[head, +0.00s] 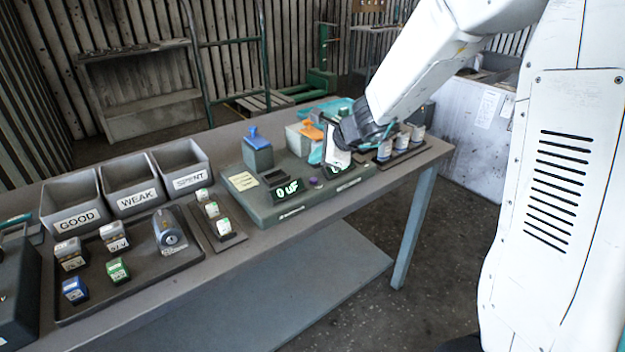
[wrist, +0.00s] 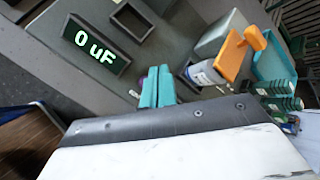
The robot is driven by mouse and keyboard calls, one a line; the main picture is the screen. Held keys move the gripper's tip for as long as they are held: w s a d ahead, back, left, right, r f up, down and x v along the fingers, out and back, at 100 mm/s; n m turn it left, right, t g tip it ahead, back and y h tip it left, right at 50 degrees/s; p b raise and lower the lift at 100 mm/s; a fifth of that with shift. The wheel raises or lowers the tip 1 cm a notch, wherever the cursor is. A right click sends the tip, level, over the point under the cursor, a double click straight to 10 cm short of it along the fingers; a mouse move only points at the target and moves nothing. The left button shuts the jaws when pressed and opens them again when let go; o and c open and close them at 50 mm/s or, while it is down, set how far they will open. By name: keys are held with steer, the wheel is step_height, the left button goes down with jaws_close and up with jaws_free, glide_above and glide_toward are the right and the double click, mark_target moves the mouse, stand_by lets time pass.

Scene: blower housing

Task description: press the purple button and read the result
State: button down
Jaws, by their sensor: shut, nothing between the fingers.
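The purple button (head: 315,182) is a small knob on the front of the grey-green tester (head: 265,213), right of a lit display (head: 289,190) reading "0 uF". My gripper (head: 317,157) is shut and empty, above the tester and behind the button in the head view. In the wrist view, its teal fingertips (wrist: 157,88) are together, and a display (wrist: 96,46) reads "0 uF".
A blue-handled clamp (head: 257,150) and an orange-handled clamp (wrist: 240,55) stand on the tester; a labelled can (wrist: 205,73) is beside the orange one. GOOD (head: 75,205), WEAK (head: 132,187) and SPENT (head: 184,170) bins stand left. A parts tray (head: 135,270) lies before them.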

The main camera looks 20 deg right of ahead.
steer(key=shift+f, duration=1.65)
stand_by(0.8)
steer(key=shift+f, duration=0.4)
steer(key=shift+f, duration=0.45)
stand_by(0.4)
steer(key=shift+r, duration=0.85)
steer(key=shift+r, duration=0.1)
step_height(320, 180, up, 5)
steer(key=shift+f, duration=0.1)
stand_by(0.5)
